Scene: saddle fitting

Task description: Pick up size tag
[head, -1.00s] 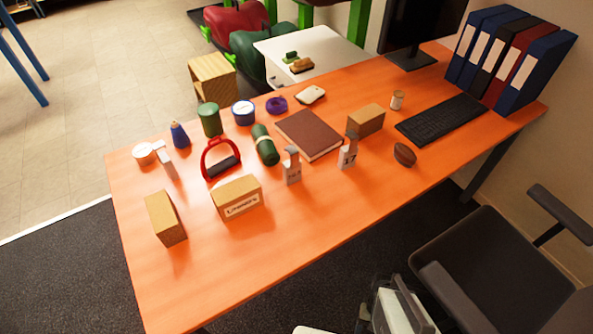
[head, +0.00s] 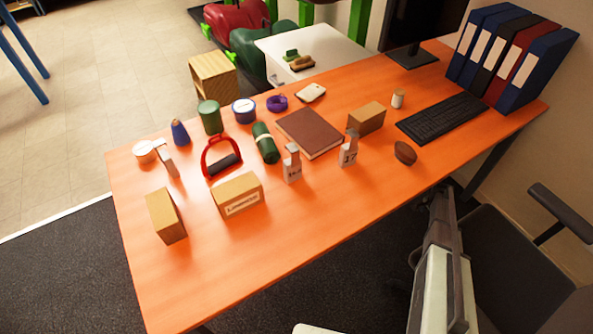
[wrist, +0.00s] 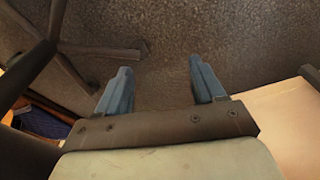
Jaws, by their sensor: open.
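Three upright whitish tags stand on the orange table. One tag (head: 292,166) with dark lettering too small to read surely stands in front of the brown book. A second tag (head: 348,151), apparently marked 17, stands to its right, by a cardboard box. A third pale tag-like piece (head: 167,161) stands at the left, its face turned away. My gripper (wrist: 160,82) is open and empty in the wrist view, with dark floor and chair legs beyond its blue fingers. In the head view my arm is at the lower right, off the table's front edge; its fingertips are not clear there.
Cardboard boxes (head: 238,193) (head: 166,216) stand at the front left. A red stirrup (head: 219,158), a green roll (head: 265,143) and the book (head: 309,134) lie close around the tags. An office chair (head: 515,265) stands near my arm. The table's front middle is clear.

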